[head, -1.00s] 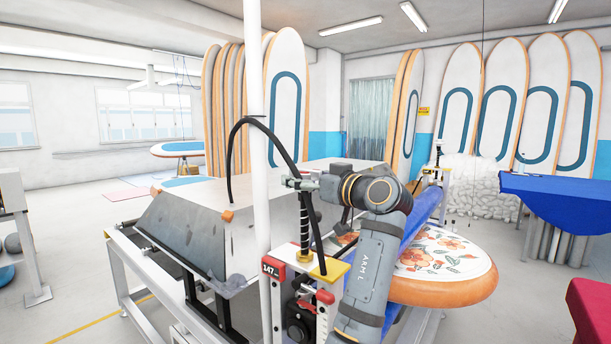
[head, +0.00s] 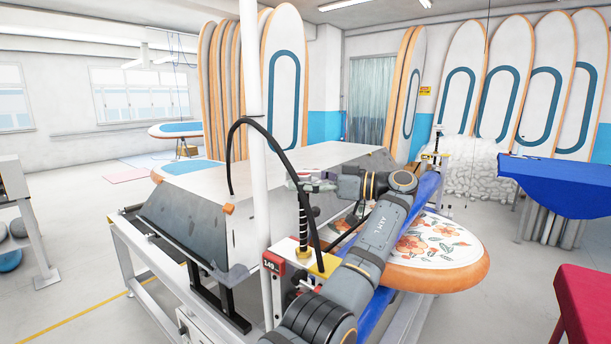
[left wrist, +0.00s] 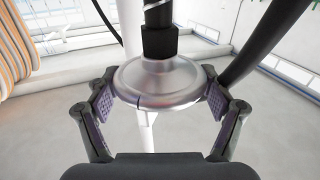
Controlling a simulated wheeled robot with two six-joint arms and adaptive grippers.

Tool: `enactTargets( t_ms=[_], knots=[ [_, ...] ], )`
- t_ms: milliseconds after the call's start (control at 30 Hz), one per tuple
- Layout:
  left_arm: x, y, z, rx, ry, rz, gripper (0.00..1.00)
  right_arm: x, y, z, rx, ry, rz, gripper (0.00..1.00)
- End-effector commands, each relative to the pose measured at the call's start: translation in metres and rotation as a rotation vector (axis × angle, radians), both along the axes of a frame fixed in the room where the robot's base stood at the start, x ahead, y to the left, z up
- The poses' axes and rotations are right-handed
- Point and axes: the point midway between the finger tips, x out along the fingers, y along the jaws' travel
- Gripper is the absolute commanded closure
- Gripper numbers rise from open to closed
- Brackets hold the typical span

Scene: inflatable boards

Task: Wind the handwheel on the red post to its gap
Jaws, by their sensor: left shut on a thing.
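The red post (head: 274,263) stands at the near end of the machine, with a small dark number display on its red head that seems to read 140. A black threaded screw (head: 303,222) rises beside it from a yellow plate (head: 323,265). The handwheel (left wrist: 157,80) is a silvery round disc under a black shaft in the left wrist view. My left gripper (head: 303,182) is at the top of the screw. In the left wrist view its two fingers (left wrist: 160,100) close on opposite sides of the rim. The gap itself is hard to make out. My right gripper is not in view.
A white pole (head: 251,100) and a black hose (head: 232,150) stand close to the left of my gripper. A blue roller (head: 428,186) and a flowered board (head: 440,255) lie to the right. A blue-covered table (head: 560,190) stands further right.

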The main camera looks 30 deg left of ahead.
Motion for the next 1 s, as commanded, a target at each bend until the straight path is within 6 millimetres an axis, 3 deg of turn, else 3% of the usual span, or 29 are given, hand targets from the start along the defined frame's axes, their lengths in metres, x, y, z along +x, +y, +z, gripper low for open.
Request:
enactTargets(
  t_ms=[367, 400, 533, 867, 1000],
  knots=[
    [0.0, 0.0, -0.006, -0.009, 0.007, 0.009, 0.5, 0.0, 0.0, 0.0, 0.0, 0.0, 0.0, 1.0],
    [0.0, 0.0, -0.006, -0.009, 0.007, 0.009, 0.16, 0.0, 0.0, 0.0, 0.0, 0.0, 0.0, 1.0],
    [0.0, 0.0, -0.005, -0.008, 0.005, 0.008, 0.0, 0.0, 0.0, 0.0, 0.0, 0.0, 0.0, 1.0],
    [0.0, 0.0, -0.002, -0.005, 0.002, 0.006, 0.0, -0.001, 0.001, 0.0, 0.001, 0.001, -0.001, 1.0],
    [0.0, 0.0, 0.014, -0.004, -0.001, 0.006, 0.0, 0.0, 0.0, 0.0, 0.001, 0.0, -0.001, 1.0]
  ],
)
